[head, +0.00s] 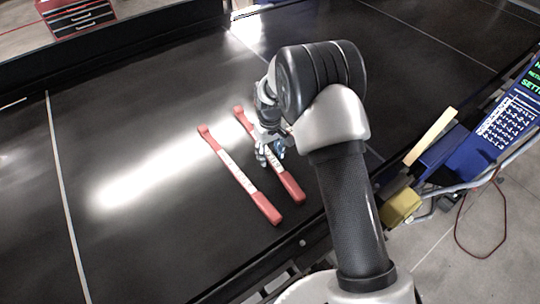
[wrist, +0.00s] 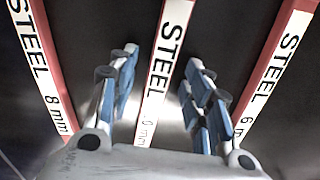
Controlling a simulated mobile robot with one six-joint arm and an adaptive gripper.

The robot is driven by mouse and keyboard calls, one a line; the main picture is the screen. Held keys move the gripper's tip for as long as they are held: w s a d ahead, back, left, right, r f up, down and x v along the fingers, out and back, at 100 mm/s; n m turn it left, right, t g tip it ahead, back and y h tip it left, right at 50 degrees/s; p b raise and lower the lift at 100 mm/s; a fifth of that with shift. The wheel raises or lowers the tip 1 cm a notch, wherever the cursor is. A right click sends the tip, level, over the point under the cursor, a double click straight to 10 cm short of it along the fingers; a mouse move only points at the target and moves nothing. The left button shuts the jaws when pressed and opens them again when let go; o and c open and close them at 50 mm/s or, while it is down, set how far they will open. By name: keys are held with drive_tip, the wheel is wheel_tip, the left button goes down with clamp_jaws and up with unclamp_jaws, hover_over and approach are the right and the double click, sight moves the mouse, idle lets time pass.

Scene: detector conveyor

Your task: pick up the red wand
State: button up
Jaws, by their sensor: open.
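Red wands with white labels lie side by side on the black conveyor belt (head: 140,110). In the head view one red wand (head: 240,175) lies clear to the left. A second red wand (head: 289,186) runs beneath my gripper (head: 268,152), which hides part of it. In the wrist view there are three: a left wand (wrist: 38,65) marked STEEL 8 mm, a middle wand (wrist: 170,50) marked STEEL with its number partly unreadable, and a right wand (wrist: 275,65) marked STEEL 6 mm. My gripper (wrist: 160,80) is open and empty, its blue-padded fingers either side of the middle wand.
The outer wands lie close outside my fingers. A blue sign with a screen (head: 505,120) and yellow blocks (head: 401,207) stand beside the belt at right. A red tool chest (head: 78,17) is beyond the far rail. The belt left of the wands is clear.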

drive_tip(key=shift+c, duration=0.4)
clamp_jaws()
drive_tip(key=shift+r, duration=0.15)
